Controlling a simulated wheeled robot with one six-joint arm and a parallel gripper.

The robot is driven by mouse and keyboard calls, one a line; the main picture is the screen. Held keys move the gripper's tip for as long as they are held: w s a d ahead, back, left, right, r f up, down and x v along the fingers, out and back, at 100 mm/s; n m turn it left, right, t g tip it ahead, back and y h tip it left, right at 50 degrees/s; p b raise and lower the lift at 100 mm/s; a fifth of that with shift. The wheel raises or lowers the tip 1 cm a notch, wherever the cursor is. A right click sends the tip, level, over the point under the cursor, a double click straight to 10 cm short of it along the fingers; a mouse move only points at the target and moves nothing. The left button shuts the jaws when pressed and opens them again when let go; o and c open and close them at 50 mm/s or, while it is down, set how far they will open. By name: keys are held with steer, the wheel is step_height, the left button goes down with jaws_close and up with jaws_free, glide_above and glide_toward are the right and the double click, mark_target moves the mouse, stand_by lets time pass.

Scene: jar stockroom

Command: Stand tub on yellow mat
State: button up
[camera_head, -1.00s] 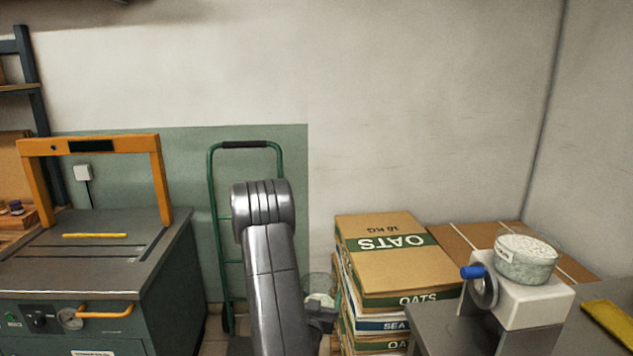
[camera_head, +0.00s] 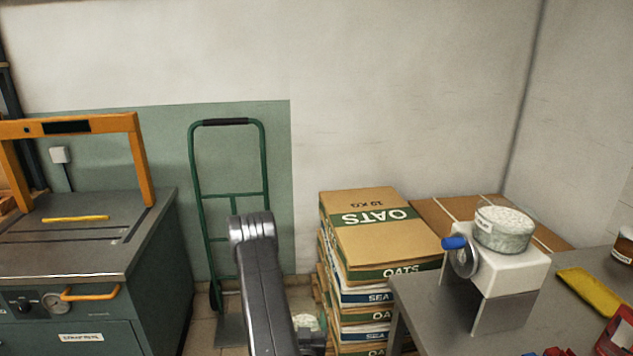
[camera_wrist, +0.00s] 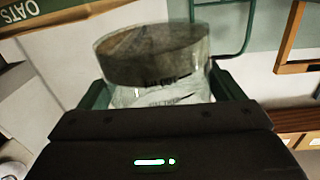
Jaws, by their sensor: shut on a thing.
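In the head view the tub (camera_head: 305,321) shows low in the middle, partly hidden by my arm and cut by the bottom edge. A flat yellow piece, seemingly the yellow mat (camera_head: 590,292), lies on the grey bench at the right, well apart from the tub.
Red items and a jar (camera_head: 623,246) are near the mat. Stacked oats boxes (camera_head: 372,225) stand between my arm and the bench. A green hand truck (camera_head: 193,180) is behind.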

steer(key=w+d+r+m+g+h+b, duration=0.2)
steer(key=d+r+m+h, duration=0.3)
steer(key=d, duration=0.4)
steer(key=w+d+r+m+g+h+b, duration=0.1)
steer(key=d+r+m+g+h+b, duration=0.2)
steer(key=d+h, duration=0.45)
steer(key=s+d+r+m+g+h+b, duration=0.4)
steer(key=d+r+g, duration=0.4)
steer(key=d, duration=0.6)
steer(key=s+r+m+h, duration=0.1)
steer(key=m, duration=0.1)
steer(key=shift+s+d+r+m, duration=0.2)
steer(key=shift+d+r+m, duration=0.1)
steer(key=shift+r, duration=0.1)
step_height(320, 180, down, 10)
steer(key=shift+r+b, duration=0.15)
steer(key=shift+b, duration=0.5)
